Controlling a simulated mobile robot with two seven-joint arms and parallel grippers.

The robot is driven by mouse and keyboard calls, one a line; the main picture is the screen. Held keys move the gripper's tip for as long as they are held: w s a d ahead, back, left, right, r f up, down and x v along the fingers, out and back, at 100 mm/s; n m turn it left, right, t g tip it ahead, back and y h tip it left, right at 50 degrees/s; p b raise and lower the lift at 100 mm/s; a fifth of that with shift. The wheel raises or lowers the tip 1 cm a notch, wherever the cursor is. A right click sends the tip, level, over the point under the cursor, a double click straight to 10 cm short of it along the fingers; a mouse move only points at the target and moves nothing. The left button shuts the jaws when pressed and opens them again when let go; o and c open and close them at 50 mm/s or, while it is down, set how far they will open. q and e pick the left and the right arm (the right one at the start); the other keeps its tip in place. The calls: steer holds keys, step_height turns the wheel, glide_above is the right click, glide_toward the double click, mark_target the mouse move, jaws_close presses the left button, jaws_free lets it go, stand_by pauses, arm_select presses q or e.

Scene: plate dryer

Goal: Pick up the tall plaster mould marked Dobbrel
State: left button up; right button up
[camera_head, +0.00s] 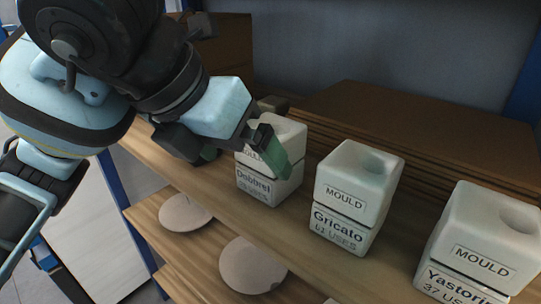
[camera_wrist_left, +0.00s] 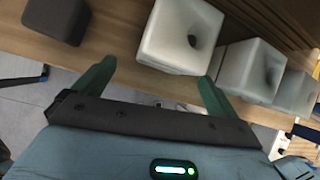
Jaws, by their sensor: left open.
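The Dobbrel mould (camera_head: 266,187) is a white two-part block with a hole in its top, upright on the wooden shelf. Its label reads "Dobbrel"; the uses line is blurred. My left gripper (camera_head: 238,158) is open at this mould, with one green finger in front of its upper right part and the other to its left. In the left wrist view a white mould (camera_wrist_left: 172,32), apparently the same one, lies just beyond the open fingertips, offset toward the right finger. Nothing is held. Whether a finger touches the mould cannot be told. My right gripper is out of view.
Stacked brown boards (camera_head: 420,130) lie behind. Round discs (camera_head: 250,266) lie on a lower shelf. A dark block (camera_wrist_left: 55,20) sits left in the wrist view.

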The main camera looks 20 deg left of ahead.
arm_select(q)
steer(key=shift+w+d, duration=0.4)
steer(key=shift+w, duration=0.4)
steer(key=shift+w+d, duration=0.35)
steer(key=shift+w, duration=0.45)
steer(key=shift+w+d, duration=0.4)
steer(key=shift+w, duration=0.4)
steer(key=shift+w+d+f, duration=0.1)
steer(key=shift+w+f, duration=0.15)
steer(key=shift+f, duration=0.25)
steer(key=c, duration=1.5)
